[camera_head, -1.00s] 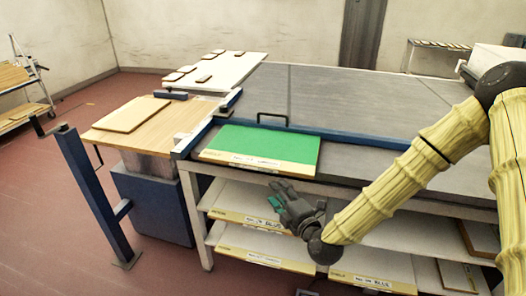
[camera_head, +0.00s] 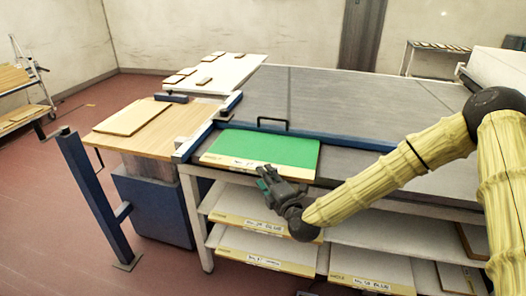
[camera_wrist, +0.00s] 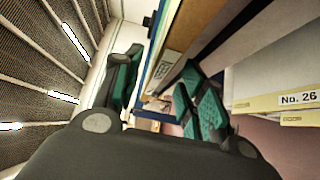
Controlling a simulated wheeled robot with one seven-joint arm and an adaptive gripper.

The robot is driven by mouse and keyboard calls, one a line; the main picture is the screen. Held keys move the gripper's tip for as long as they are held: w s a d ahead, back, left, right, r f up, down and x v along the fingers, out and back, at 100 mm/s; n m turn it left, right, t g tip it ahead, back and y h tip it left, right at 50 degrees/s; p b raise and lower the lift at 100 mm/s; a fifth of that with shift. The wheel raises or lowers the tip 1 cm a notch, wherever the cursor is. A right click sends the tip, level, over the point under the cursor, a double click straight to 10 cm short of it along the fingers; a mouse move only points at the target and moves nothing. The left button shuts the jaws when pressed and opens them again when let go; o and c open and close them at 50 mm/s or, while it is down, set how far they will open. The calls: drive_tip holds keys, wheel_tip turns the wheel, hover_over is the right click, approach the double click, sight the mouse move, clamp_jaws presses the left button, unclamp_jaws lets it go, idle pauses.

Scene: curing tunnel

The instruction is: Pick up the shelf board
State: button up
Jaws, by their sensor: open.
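A flat board with a green top (camera_head: 265,148) and a pale tan, labelled front edge lies at the near left edge of the grey table, overhanging its front slightly. My gripper (camera_head: 266,180) is just below and in front of that edge, pointing up and left. It is open and empty, its green-padded fingers apart. In the wrist view my gripper (camera_wrist: 160,92) shows both fingers, with a tan, labelled strip (camera_wrist: 162,68) ahead between them. That strip looks like the board's edge, but I cannot be certain. Part of the board's front edge is close behind the gripper in the head view.
Boards with labelled tan edges (camera_head: 262,262) lie on the shelves under the table; one reads No. 26 in the wrist view (camera_wrist: 300,98). A blue rail (camera_head: 345,142) and black handle (camera_head: 272,121) lie behind the green board. A wooden side table (camera_head: 160,143) stands left.

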drive_tip(key=shift+x, duration=1.5)
drive_tip(key=shift+a, duration=0.1)
clamp_jaws()
drive_tip(key=shift+r, duration=0.1)
